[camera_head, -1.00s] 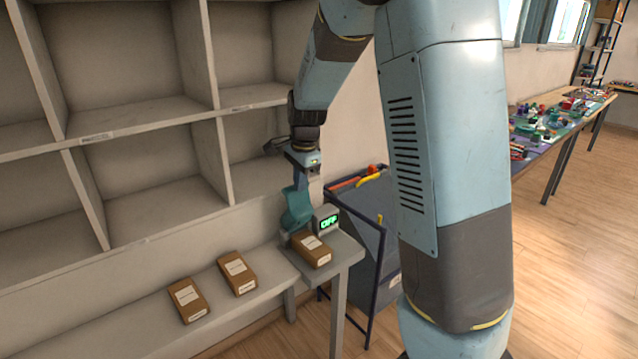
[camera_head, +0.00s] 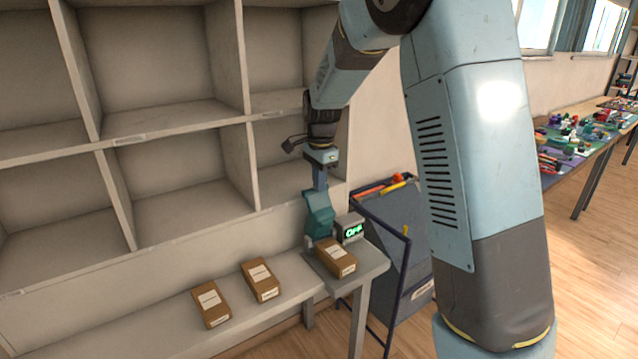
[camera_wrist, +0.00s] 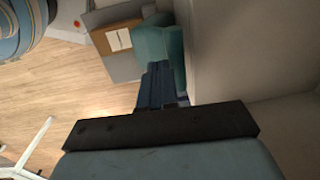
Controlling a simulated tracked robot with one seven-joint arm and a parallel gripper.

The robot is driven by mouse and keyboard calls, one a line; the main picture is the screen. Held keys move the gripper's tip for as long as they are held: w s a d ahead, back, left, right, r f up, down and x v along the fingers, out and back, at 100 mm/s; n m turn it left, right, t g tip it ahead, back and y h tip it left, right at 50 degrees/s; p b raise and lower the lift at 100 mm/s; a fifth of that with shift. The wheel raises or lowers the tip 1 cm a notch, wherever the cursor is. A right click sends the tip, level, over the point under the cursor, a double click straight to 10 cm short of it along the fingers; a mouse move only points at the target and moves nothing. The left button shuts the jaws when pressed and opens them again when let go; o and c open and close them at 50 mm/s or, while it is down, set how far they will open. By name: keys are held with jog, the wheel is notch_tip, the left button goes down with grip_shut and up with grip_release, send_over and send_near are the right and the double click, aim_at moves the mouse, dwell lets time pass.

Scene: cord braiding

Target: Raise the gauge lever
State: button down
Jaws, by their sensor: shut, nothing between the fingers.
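A teal gauge body (camera_head: 318,214) stands on a small grey table, beside a box-shaped display (camera_head: 351,229) with green letters that seem to read OFF. A brown labelled carton (camera_head: 336,257) lies in front of it. My gripper (camera_head: 319,182) points down just above the teal body; its fingers are shut and empty. In the wrist view the dark blue fingers (camera_wrist: 160,84) point toward the teal body (camera_wrist: 158,42), with the carton (camera_wrist: 119,40) to its left. I cannot make out the lever separately, nor tell whether the fingers touch the body.
Two cartons (camera_head: 211,304) (camera_head: 260,280) lie on a long pale bench to the left. Empty shelf compartments (camera_head: 170,130) rise behind my gripper. A dark cart (camera_head: 385,232) with tools on top stands right of the table. A cluttered workbench (camera_head: 590,150) is far right.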

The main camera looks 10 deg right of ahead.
notch_tip(320, 180, up, 12)
jog(key=s+d, duration=0.1)
jog(key=s, duration=0.1)
jog(key=s+d+r+n+t, duration=0.1)
jog(key=s+d+r+n, duration=0.25)
jog(key=s+d, duration=0.35)
jog(key=s+d+n+t, duration=0.2)
jog(key=s+d+n, duration=0.1)
jog(key=s, duration=0.9)
jog(key=s+d+f+n+t, duration=0.1)
jog(key=s+n, duration=0.5)
jog(key=s, duration=0.7)
jog(key=shift+s+d+f+t, duration=0.3)
jog(key=shift+d+t, duration=0.2)
jog(key=shift+d, duration=0.55)
